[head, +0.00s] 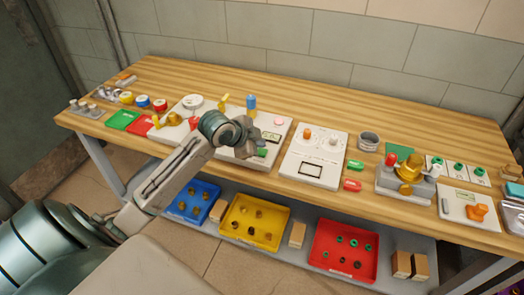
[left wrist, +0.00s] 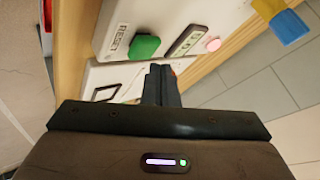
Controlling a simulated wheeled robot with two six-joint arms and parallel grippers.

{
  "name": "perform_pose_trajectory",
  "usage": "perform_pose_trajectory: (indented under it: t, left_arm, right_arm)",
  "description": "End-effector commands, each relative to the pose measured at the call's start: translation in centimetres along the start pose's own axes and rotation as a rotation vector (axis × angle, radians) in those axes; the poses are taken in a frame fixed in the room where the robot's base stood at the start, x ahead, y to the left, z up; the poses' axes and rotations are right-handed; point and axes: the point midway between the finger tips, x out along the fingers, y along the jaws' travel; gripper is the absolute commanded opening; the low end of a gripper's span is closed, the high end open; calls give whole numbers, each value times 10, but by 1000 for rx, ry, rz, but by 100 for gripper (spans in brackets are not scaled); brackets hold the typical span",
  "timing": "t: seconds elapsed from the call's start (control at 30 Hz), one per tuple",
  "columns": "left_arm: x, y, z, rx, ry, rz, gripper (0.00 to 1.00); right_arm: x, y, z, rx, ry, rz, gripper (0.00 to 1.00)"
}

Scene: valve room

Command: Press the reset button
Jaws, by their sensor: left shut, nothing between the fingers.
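The green button (left wrist: 145,46) sits on a white panel beside a label reading RESET (left wrist: 120,38) in the left wrist view. In the head view the green button (head: 262,152) shows at the panel's front, partly hidden by my left gripper (head: 252,143). My left gripper's fingers (left wrist: 161,84) are shut and empty. They appear close to the green button, just below it in the wrist picture; I see no clear contact. My right gripper is not in view.
A pink button (head: 278,121) and a blue-topped yellow part (head: 250,104) stand on the same panel. Another white panel (head: 314,158) lies to its right on the wooden bench. Blue, yellow (head: 254,220) and red bins stand on the shelf below.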

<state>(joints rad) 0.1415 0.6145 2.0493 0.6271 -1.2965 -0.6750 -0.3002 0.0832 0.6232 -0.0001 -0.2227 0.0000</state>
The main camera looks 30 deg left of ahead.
Motion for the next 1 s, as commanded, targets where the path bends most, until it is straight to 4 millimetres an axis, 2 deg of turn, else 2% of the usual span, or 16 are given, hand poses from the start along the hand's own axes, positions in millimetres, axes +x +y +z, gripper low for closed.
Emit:
perform_pose_trajectory:
  t: [1.0]
  left_arm:
    - [0,0,0,0,0,0,0]
  right_arm:
    - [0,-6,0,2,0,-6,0]
